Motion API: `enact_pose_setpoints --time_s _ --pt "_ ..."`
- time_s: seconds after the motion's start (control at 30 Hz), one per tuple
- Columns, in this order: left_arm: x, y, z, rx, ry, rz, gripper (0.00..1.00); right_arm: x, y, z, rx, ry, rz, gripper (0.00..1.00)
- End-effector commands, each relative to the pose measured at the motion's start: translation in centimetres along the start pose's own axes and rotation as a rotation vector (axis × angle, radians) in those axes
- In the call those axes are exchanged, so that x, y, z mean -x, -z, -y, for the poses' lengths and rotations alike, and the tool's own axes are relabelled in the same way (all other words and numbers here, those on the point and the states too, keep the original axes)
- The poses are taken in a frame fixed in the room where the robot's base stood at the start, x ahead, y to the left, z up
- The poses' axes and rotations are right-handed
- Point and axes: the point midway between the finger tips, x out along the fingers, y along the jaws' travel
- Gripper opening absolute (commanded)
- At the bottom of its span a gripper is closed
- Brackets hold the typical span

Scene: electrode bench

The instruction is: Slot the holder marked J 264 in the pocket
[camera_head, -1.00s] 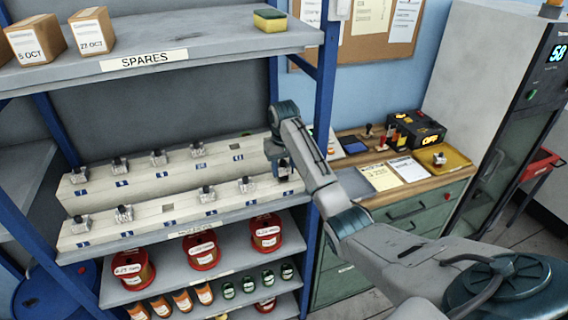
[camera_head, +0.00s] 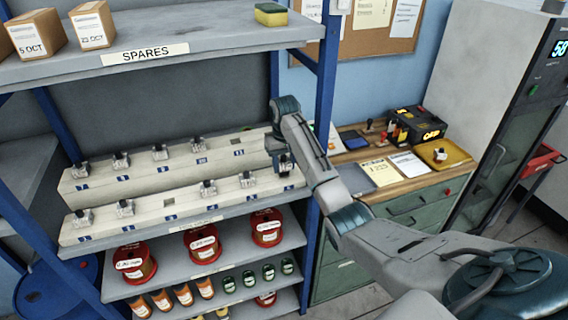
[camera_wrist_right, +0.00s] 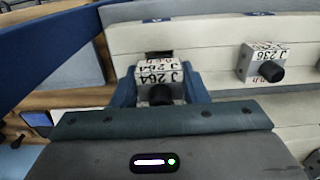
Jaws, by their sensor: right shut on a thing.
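My right gripper (camera_head: 285,168) is at the right end of the two-step rack. In the right wrist view its two blue fingers (camera_wrist_right: 159,88) are shut on a small pale holder (camera_wrist_right: 158,74) marked J 264, with a dark round knob. A dark pocket opening (camera_wrist_right: 158,54) shows just beyond the holder, partly hidden by it. I cannot tell whether the holder touches the rack. In the head view the gripper hides the holder and this pocket. My left gripper is not in view.
Another holder, marked J 236 (camera_wrist_right: 262,62), sits to the right in the wrist view. A blue shelf post (camera_head: 322,110) stands close to my arm.

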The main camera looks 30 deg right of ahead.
Motion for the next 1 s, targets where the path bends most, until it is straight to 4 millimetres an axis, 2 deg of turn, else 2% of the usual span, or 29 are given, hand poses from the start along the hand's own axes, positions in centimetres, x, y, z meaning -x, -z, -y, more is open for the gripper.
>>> enact_pose_setpoints --time_s 0.47,1.0 --pt "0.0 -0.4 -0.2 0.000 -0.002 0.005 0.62 0.0 0.1 0.0 0.000 0.000 -0.001 0.24" --pt "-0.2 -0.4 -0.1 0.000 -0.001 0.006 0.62 -1.1 0.1 0.0 0.000 0.000 -0.001 0.24"
